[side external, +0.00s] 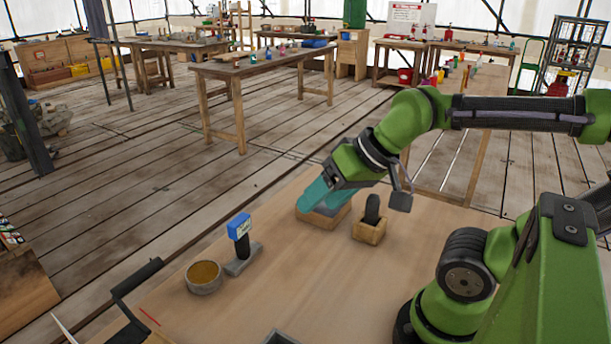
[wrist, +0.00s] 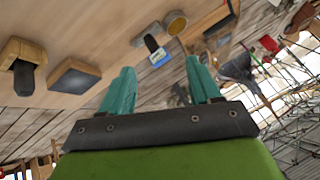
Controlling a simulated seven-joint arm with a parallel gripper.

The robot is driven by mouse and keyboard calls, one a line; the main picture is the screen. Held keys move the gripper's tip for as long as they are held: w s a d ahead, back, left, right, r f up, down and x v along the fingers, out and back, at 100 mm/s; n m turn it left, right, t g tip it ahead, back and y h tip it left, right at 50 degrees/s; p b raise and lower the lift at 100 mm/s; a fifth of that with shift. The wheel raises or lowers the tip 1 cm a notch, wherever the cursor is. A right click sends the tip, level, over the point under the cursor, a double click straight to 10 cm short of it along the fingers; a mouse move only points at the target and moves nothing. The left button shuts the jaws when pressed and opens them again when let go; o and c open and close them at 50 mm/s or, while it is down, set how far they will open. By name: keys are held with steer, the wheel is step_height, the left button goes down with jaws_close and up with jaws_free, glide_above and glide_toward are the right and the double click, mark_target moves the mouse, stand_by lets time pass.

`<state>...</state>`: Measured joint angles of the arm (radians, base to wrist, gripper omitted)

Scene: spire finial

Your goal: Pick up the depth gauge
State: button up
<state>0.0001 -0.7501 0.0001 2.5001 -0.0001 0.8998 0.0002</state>
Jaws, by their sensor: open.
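The depth gauge appears to be the upright tool with a blue display head and dark stem (side external: 240,233) on a grey foot, standing on the wooden workbench (side external: 250,300). It also shows in the wrist view (wrist: 157,53), beyond the fingertips and between them. My gripper (side external: 312,200) has teal fingers, spread apart and empty in the wrist view (wrist: 160,68). In the side view it is to the right of the gauge, apart from it, and overlaps a wooden block with a blue-grey top (side external: 335,214). I cannot tell whether it touches that block.
A round bowl with a tan inside (side external: 204,277) stands close to the gauge's left. A wooden holder with a dark rounded piece (side external: 369,230) stands right of the blue-topped block. A dark grey object (side external: 281,337) sits at the front edge of view. Bench between gauge and block is clear.

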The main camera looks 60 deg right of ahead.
stand_by(0.4)
steer(key=o, duration=0.6)
steer(key=shift+c, duration=0.2)
steer(key=n+g+h, duration=0.2)
steer(key=n+g, duration=0.3)
steer(key=g, duration=0.2)
glide_above(239, 219)
steer(key=f, duration=0.9)
steer(key=shift+s+d+f, duration=0.1)
steer(key=shift+d+f, duration=0.1)
steer(key=shift+f, duration=0.2)
steer(key=shift+a+f, duration=0.2)
steer(key=shift+f, duration=2.65)
